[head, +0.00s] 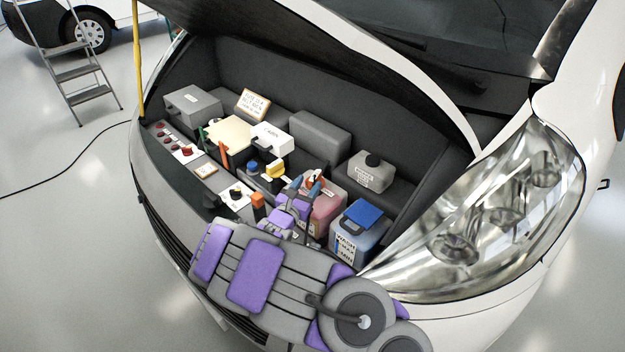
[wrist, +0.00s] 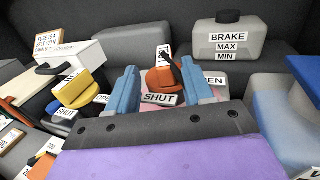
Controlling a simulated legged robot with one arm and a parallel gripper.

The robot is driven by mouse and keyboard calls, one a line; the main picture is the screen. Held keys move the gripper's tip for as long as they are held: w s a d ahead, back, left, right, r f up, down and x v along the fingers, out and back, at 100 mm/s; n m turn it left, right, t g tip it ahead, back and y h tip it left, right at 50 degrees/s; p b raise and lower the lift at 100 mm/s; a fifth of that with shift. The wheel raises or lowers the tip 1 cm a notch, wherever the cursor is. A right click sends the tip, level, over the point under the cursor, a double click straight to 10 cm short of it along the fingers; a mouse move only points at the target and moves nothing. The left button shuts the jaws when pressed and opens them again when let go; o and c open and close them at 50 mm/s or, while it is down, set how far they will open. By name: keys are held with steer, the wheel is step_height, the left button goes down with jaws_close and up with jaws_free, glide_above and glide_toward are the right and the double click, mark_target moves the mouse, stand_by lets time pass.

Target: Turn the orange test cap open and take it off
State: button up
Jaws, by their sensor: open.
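The orange test cap (wrist: 160,82), with a black bar across its top, sits on the pink tank (head: 326,212). My gripper (wrist: 161,74) is open, with one blue finger on each side of the cap in the wrist view; I cannot tell whether they touch it. The black bar leans up and to the left. A SHUT label (wrist: 160,98) lies in front of the cap, and an OPEN label (wrist: 214,79) to its right is partly covered by the right finger. In the head view the cap (head: 317,180) shows just behind my gripper (head: 305,184).
A yellow cap (wrist: 80,90) with SHUT and OPEN labels stands to the left. The brake tank (wrist: 226,42) stands behind on the right. A blue-lidded wash tank (head: 356,235) is close on the right. The raised bonnet (head: 310,50) overhangs the bay.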

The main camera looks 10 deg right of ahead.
mark_target(318, 170)
steer(key=x, duration=0.4)
steer(key=shift+w+d+r, duration=0.1)
steer(key=shift+d, duration=0.4)
steer(key=shift+a, duration=0.25)
steer(key=shift+a, duration=0.1)
steer(key=shift+c, duration=0.7)
steer(key=shift+d, duration=0.2)
jaws_close()
steer(key=shift+c, duration=2.3)
jaws_free()
jaws_close()
steer(key=shift+n+t+y+b, duration=0.55)
steer(key=shift+y+b, duration=0.25)
steer(key=shift+b, duration=0.55)
